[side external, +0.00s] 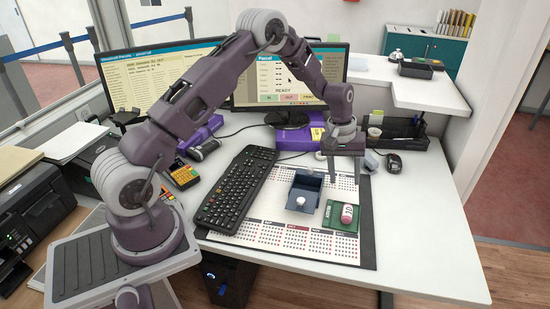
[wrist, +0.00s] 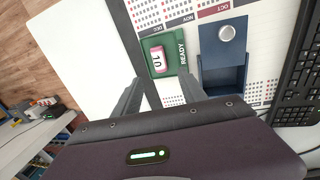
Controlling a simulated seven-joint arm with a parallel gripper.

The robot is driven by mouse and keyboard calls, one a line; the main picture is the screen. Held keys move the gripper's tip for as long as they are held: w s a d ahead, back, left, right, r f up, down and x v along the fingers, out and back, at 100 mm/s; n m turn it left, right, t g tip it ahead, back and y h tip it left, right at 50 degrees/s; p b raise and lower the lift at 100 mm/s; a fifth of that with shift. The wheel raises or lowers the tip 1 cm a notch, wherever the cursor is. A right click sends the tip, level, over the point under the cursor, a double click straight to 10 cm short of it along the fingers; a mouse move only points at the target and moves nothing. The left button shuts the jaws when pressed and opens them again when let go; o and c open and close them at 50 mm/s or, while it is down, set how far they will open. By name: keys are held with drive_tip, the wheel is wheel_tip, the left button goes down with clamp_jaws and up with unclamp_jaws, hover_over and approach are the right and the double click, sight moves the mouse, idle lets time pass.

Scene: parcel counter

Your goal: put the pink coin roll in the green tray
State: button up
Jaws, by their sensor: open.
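The pink coin roll (side external: 347,213) lies in the small green tray (side external: 332,220) on the calendar mat. In the wrist view the roll (wrist: 158,60), with a pale band marked "10", lies within the green tray (wrist: 172,44), beside the word "READY". My gripper (side external: 344,180) is open, pointing down above the mat, behind the tray in the side view. In the wrist view its two fingers (wrist: 160,92) stand apart with nothing between them, and the roll is beyond their tips, clear of both.
The black keyboard (side external: 237,188) is further left. A black mouse (side external: 393,162) lies behind right. The white desk (side external: 425,235) is bare at right.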

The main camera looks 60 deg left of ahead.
drive_tip(key=s+d+r+m+t, duration=0.1)
drive_tip(key=s+d+r, duration=0.1)
drive_tip(key=s+r, duration=0.35)
drive_tip(key=s+d+r+m+y, duration=0.1)
drive_tip(key=s+r+m, duration=0.15)
drive_tip(key=r, duration=0.65)
drive_tip(key=s+d+r+m+t, duration=0.1)
drive_tip(key=s+d+r, duration=0.1)
drive_tip(key=s+r, duration=0.45)
drive_tip(key=s+d+r+m+t, duration=0.1)
drive_tip(key=s+r+m, duration=0.1)
drive_tip(key=s, duration=0.8)
drive_tip(key=s+d+r+m+t, duration=0.1)
drive_tip(key=s+r+m, duration=0.1)
drive_tip(key=s, duration=0.9)
drive_tip(key=shift+d+r, duration=0.2)
drive_tip(key=shift+r, duration=0.4)
